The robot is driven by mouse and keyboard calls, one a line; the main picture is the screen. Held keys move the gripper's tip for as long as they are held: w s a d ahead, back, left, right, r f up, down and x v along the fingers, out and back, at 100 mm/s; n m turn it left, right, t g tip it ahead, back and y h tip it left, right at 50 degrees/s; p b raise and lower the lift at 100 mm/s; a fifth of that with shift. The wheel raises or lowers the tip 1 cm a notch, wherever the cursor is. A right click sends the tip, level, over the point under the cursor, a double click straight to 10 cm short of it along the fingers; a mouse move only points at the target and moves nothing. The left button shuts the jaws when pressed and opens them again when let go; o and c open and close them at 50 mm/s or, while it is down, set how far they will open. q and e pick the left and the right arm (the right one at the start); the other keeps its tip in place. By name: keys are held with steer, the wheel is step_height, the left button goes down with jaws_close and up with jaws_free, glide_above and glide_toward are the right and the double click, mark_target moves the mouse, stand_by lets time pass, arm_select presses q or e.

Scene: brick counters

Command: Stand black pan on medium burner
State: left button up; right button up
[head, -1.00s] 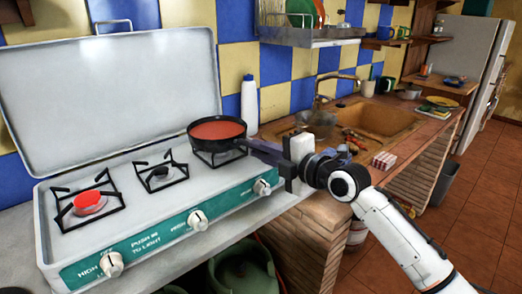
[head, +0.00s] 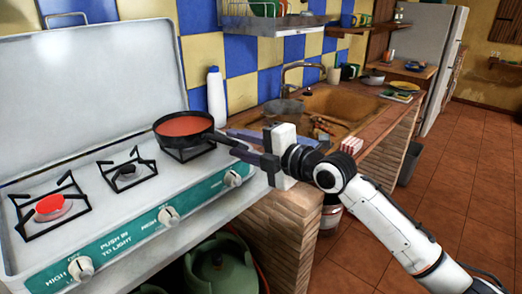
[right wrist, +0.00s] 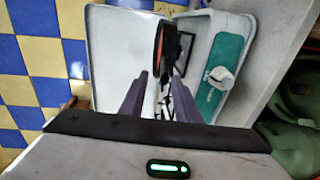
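The black pan (head: 184,127), reddish inside, sits level at the right-hand burner (head: 190,153) of the white stove (head: 140,205). That burner's black grate shows under the pan, whose base hides the burner's centre. The pan's handle points right toward my right gripper (head: 249,148). In the right wrist view, the pan (right wrist: 160,47) appears edge-on beyond the two purple fingers of my right gripper (right wrist: 158,98). The fingers are apart, with a visible gap around the handle end. My left gripper is in neither view.
A left burner (head: 50,208) with a red cap and a small middle burner (head: 127,173) are empty. A white bottle (head: 216,97) stands behind the pan. The stove lid (head: 90,95) stands raised. A sink (head: 325,104) lies to the right.

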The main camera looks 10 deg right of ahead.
steer(key=v, duration=0.8)
steer(key=s+f+m+h, duration=0.1)
steer(key=s+f+m, duration=0.4)
steer(key=f, duration=0.7)
steer(key=s+f+m+h, duration=0.25)
steer(key=f+m, duration=0.35)
steer(key=f, duration=0.5)
steer(key=s+d+f+m+g+h, duration=0.2)
steer(key=s+f+m, duration=0.4)
steer(key=s+f, duration=0.4)
steer(key=s+d+f+m+g+h, duration=0.2)
steer(key=s+f+m, duration=0.4)
steer(key=s+f, duration=0.4)
steer(key=s, duration=0.3)
steer(key=shift+s+d+f+b, duration=0.2)
steer(key=shift+b, duration=0.15)
